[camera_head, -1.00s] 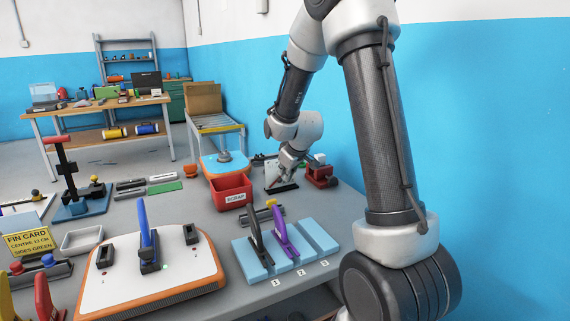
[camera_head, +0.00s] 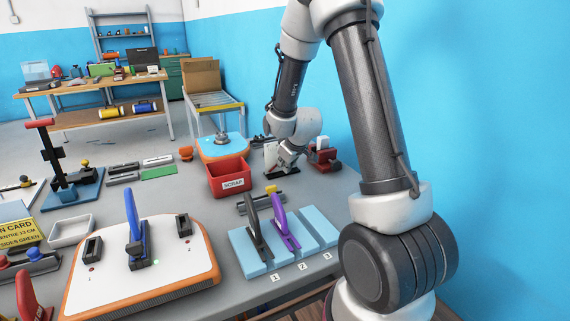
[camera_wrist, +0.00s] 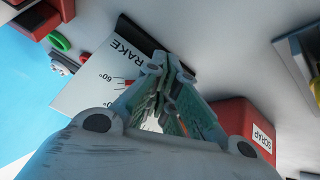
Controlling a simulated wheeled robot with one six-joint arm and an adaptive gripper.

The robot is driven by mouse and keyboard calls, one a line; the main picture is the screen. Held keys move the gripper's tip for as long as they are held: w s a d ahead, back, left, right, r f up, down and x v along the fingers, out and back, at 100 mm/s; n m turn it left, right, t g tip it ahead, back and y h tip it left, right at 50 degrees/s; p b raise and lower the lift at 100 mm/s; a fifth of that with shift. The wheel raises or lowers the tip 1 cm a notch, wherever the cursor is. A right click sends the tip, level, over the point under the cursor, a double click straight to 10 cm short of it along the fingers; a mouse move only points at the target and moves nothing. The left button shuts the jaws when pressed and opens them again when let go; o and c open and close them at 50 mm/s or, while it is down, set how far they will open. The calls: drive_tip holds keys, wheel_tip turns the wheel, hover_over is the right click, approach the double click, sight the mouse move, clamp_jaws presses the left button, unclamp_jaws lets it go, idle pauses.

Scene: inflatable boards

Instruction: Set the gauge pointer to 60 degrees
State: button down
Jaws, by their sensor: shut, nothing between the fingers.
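The gauge is a white plate marked RAKE and 60° in the wrist view (camera_wrist: 88,82), upside down there, with a dark bar along its upper edge. A small bit of red shows beside the gripper fingers; I cannot tell whether it is the pointer. In the head view the gauge plate (camera_head: 270,155) stands at the far right of the bench, partly hidden by my gripper (camera_head: 281,173). My gripper (camera_wrist: 166,68) is shut and empty, its fingertips over or beside the plate's right side. The pointer's angle cannot be read.
A red SCRAP bin (camera_head: 230,178) stands just left of the gauge, and a red vise-like block (camera_head: 324,158) is close on its right. A light blue slotted rack (camera_head: 283,243) with dark and purple fins and a white board (camera_head: 140,257) with a blue fin stand nearer.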

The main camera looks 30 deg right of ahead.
drive_tip(key=shift+d+f, duration=0.3)
drive_tip(key=shift+f, duration=0.05)
